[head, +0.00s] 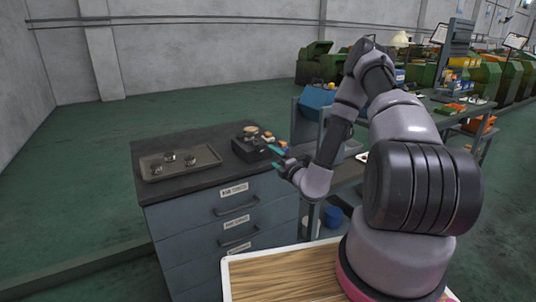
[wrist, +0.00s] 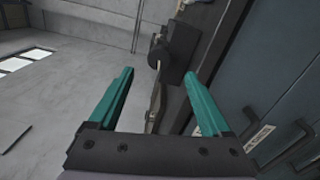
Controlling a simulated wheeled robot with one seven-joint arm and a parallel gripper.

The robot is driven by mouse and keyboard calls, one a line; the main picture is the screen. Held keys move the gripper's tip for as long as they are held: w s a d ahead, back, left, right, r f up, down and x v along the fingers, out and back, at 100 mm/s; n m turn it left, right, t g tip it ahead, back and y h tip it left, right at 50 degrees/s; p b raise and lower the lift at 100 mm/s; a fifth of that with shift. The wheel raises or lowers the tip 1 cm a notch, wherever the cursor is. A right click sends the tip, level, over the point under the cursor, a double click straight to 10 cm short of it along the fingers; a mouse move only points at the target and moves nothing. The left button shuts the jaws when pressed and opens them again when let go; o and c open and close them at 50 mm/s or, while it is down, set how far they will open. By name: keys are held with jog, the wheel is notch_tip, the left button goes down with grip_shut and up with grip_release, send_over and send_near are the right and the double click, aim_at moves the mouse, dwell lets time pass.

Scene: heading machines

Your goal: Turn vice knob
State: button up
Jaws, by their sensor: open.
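The vice (head: 250,149) is a dark block on the right part of the cabinet top in the head view, with small items on or behind it. In the wrist view the vice (wrist: 179,60) stands beyond my fingertips, and a dark round knob (wrist: 158,57) sticks out from its side. My gripper (head: 277,150) has teal fingers and is at the vice's right side in the head view. In the wrist view my gripper (wrist: 159,74) is open and empty. The knob appears between and ahead of the fingertips, with no clear contact.
A grey tray (head: 206,154) with several small metal parts lies on the left of the dark cabinet top (head: 165,190). Drawers with handles (head: 238,222) face me. A blue bin (head: 316,100) stands on the bench behind my arm. Green floor is free to the left.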

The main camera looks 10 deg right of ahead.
jog(key=shift+v, duration=1.7)
jog(key=s+a+r+n+g+y, duration=0.4)
jog(key=a+r+n+g+y, duration=0.25)
jog(key=r+n, duration=0.45)
jog(key=s+a+r+n+g+y, duration=0.5)
jog(key=a+r+n+y, duration=0.15)
jog(key=r+n, duration=0.4)
jog(key=s+d+r+n+g+h, duration=0.25)
jog(key=s+n+h, duration=0.25)
jog(key=s+n, duration=0.3)
jog(key=s+d+r+n+g+h, duration=0.1)
jog(key=s+r+n+g+h, duration=0.3)
jog(key=s+n, duration=0.35)
jog(key=s+d+r+n+t+h, duration=0.3)
jog(key=d+r+n+t+h, duration=0.4)
jog(key=d, duration=0.4)
jog(key=shift+s+r+t+h, duration=0.3)
jog(key=shift+r+t, duration=0.2)
jog(key=shift+r, duration=0.3)
